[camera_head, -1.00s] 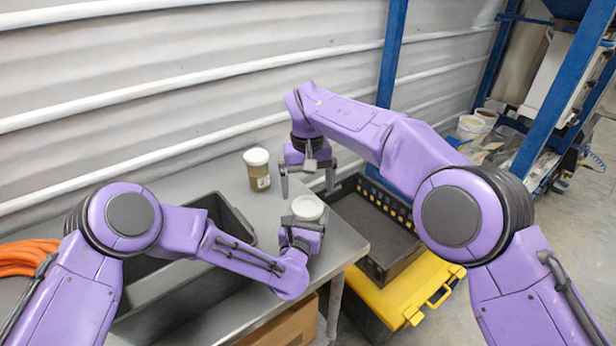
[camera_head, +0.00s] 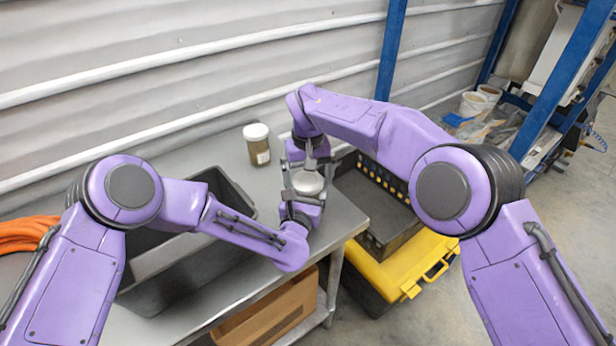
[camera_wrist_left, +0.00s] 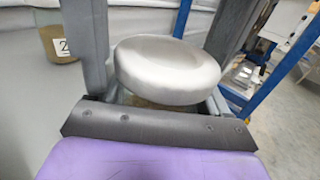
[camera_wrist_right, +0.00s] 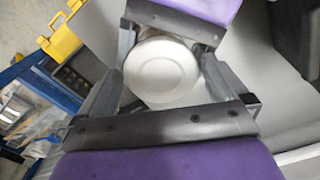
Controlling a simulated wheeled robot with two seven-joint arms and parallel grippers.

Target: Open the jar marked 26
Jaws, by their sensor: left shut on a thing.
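A jar with a round pale lid (camera_head: 308,183) is held upright over the table's right part by my left gripper (camera_head: 302,205), which is shut on it. In the left wrist view the lid (camera_wrist_left: 168,70) hides most of the body. No number shows on this jar. My right gripper (camera_head: 309,178) points down from above, its fingers open on either side of the lid. In the right wrist view the lid (camera_wrist_right: 162,70) lies between these fingers, with contact not clear. A second jar (camera_head: 257,145), white-lidded with brown contents, stands behind; its label (camera_wrist_left: 62,46) shows a 2, the rest hidden.
A deep grey bin (camera_head: 240,205) stands in the table at left, with an orange hose (camera_head: 25,234) beyond it. A black tray (camera_head: 375,205) and a yellow case (camera_head: 405,265) are off the table's right edge. A ribbed wall is behind.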

